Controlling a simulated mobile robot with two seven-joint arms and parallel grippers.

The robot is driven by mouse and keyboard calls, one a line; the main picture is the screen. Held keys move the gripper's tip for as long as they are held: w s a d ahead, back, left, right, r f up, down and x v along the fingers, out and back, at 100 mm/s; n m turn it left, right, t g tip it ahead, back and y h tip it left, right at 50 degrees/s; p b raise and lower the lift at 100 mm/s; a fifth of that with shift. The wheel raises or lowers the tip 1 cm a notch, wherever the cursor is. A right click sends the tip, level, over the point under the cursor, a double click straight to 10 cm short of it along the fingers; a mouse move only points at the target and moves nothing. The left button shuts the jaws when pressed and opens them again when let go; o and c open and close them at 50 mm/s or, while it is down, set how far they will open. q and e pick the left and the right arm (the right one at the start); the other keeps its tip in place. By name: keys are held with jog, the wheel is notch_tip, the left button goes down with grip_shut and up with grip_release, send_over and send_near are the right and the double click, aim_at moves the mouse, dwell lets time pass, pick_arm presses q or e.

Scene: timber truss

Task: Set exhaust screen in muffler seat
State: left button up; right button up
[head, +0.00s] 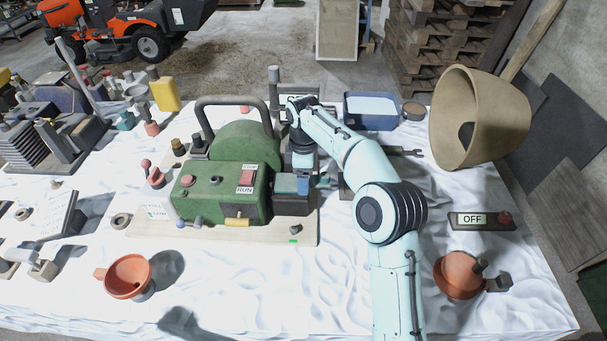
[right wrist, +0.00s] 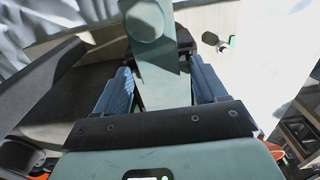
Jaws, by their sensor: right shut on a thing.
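The green engine (head: 220,190) stands on a pale wooden board (head: 270,236), with a STOP/RUN switch on its body. At its right end is a dark box (head: 292,206), apparently the muffler; its seat is hidden from me. My right gripper (head: 303,185) points down at this end. In the right wrist view its blue fingers (right wrist: 162,90) are shut on a flat teal piece (right wrist: 155,65) with a round raised face, apparently the exhaust screen. The piece lies over dark parts; I cannot tell whether it touches them. My left gripper is not in view.
An OFF plate (head: 471,220) and an orange bowl (head: 458,273) are at the right. Another orange bowl (head: 128,276) sits front left. The cloth before the board is mostly clear.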

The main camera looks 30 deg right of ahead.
jog(key=shift+f, duration=0.45)
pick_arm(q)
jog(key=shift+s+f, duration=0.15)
pick_arm(e)
jog(key=o, duration=1.7)
notch_tip(320, 180, up, 8)
jog(key=shift+w+r+p, duration=0.1)
jog(key=shift+r+p, duration=0.05)
jog(key=shift+p, duration=0.95)
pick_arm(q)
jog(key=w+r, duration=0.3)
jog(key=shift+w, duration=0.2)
pick_arm(e)
notch_tip(320, 180, up, 5)
jog(key=shift+f, duration=0.1)
